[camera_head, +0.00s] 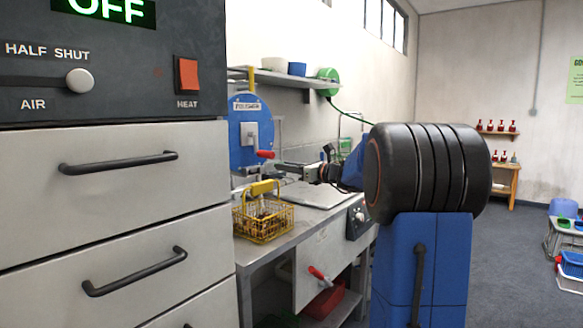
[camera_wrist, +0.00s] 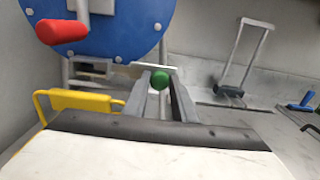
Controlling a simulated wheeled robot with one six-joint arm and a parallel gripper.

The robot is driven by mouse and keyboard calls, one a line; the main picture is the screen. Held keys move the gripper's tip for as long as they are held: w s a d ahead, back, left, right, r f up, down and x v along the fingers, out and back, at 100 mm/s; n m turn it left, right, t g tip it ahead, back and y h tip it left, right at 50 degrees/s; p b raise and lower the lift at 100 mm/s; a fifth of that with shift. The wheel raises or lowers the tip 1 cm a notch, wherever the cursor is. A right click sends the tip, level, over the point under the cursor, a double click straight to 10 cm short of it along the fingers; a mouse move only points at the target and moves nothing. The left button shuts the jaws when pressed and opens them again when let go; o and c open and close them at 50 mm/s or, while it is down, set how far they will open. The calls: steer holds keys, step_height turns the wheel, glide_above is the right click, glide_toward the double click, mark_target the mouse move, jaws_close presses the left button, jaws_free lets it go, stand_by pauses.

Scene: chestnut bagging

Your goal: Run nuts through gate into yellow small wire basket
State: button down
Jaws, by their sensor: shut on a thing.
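The yellow small wire basket (camera_head: 262,222) stands on the counter below the blue drum marked POLISHER (camera_head: 240,128). Dark brown nuts seem to lie in it, but the wires make them hard to make out. Its yellow handle (camera_wrist: 82,97) shows at the left of the wrist view. My gripper (camera_head: 282,166) reaches left to the front of the polisher, above and right of the basket. In the wrist view my gripper (camera_wrist: 160,90) is shut on a green knob (camera_wrist: 160,79). A pale flat plate (camera_wrist: 140,69), perhaps the gate, lies just behind it.
A red-handled lever (camera_wrist: 62,32) sticks out from the drum, close above left of my gripper. A grey drawer cabinet (camera_head: 110,190) fills the left foreground. A grey wire stand (camera_wrist: 240,65) is at the right of the wrist view. Open floor (camera_head: 510,260) lies to the right.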

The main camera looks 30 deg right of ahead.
mark_target(270, 166)
steer(key=a, duration=0.1)
steer(key=s+a, duration=0.1)
steer(key=a, duration=0.1)
steer(key=c, duration=1.5)
jaws_free()
steer(key=shift+s, duration=0.1)
steer(key=shift+o, duration=0.2)
steer(key=v, duration=1.7)
steer(key=shift+s, duration=0.15)
steer(key=shift+d, duration=0.1)
